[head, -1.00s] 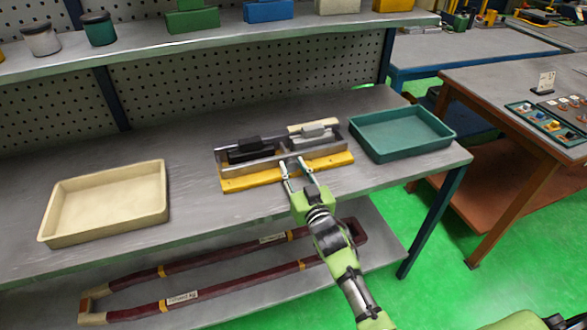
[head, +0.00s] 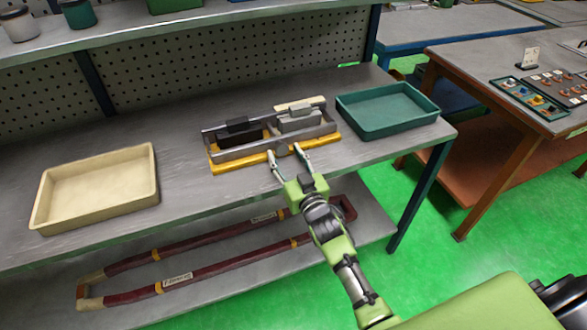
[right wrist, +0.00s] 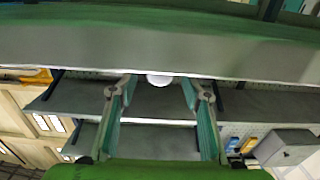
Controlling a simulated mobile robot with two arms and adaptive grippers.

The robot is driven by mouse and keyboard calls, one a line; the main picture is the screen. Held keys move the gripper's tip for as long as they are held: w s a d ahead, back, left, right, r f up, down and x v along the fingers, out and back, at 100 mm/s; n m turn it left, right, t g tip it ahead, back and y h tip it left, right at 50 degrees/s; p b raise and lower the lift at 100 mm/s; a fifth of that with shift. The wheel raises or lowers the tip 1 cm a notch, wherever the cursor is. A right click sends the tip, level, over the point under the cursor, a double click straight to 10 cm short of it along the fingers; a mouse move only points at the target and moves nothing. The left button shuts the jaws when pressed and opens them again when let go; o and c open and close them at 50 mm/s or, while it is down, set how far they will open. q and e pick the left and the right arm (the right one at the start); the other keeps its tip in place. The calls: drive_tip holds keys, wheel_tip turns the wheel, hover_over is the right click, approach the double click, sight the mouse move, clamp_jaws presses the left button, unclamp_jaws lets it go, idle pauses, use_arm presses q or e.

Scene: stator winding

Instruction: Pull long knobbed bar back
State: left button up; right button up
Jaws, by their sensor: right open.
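The long knobbed bar (head: 240,157) is grey and runs along the front of a fixture with a yellow base (head: 224,168). Its round knob (head: 282,150) sits near the middle of its front side. My right gripper (head: 285,152) is open, its two fingers pointing at the bar, one on each side of the knob. In the right wrist view the pale knob (right wrist: 159,80) shows between the spread fingers, apart from both, below the wide grey bar (right wrist: 160,50). A black block (head: 238,133) and a light grey block (head: 300,120) lie behind the bar. My left gripper is not in view.
A cream tray (head: 50,215) stands left on the grey bench (head: 185,185), and a green tray (head: 375,127) stands close to the fixture's right. A long dark red frame (head: 215,272) lies on the lower shelf. An upper shelf (head: 230,30) overhangs the back.

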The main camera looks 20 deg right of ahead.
drive_tip(key=s, duration=1.1)
drive_tip(key=shift+d, duration=0.2)
